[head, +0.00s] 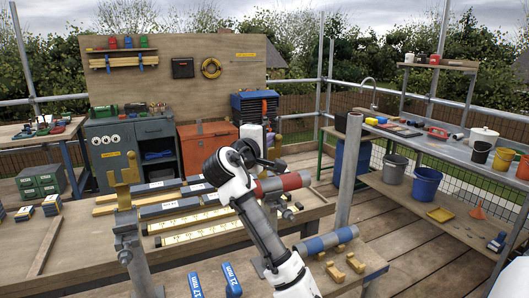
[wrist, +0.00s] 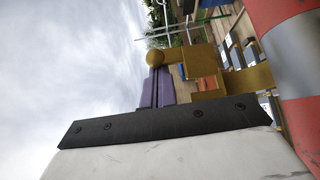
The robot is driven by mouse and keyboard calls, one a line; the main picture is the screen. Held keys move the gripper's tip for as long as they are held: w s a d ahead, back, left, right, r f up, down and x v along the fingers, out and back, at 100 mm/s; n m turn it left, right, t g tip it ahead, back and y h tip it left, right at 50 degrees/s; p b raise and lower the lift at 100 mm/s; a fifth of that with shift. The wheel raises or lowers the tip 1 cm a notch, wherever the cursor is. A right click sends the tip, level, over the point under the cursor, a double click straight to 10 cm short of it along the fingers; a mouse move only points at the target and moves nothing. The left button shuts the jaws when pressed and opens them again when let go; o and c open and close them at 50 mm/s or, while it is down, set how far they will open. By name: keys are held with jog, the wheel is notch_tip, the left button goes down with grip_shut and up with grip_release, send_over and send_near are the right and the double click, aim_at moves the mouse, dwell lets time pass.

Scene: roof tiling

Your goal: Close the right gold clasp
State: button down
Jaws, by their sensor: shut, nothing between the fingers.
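The right gold clasp (head: 278,139) shows in part behind my arm in the head view; its lower part is hidden. In the wrist view the gold clasp (wrist: 205,62) fills the upper middle, with a round gold knob (wrist: 155,57) at its left end. My gripper (wrist: 156,74) is shut and empty, its fingertips close to the knob. I cannot tell whether they touch it. A second gold clasp (head: 125,180) stands upright on a grey clamp post at the left.
Yellow rulers (head: 190,227) and dark tiles lie on the wooden bench (head: 75,272). A grey upright pole (head: 348,170) stands to the right.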

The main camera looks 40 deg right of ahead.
jog(key=s+a+f+m+g+h+b, duration=0.2)
jog(key=s+f+m+h+b, duration=0.6)
jog(key=b, duration=1.3)
jog(key=shift+s+a+f+m+g, duration=0.35)
jog(key=shift+s+f+m+g, duration=0.4)
jog(key=shift+s+m, duration=1.45)
jog(key=shift+w+f+m, duration=0.15)
jog(key=shift+w+m, duration=0.45)
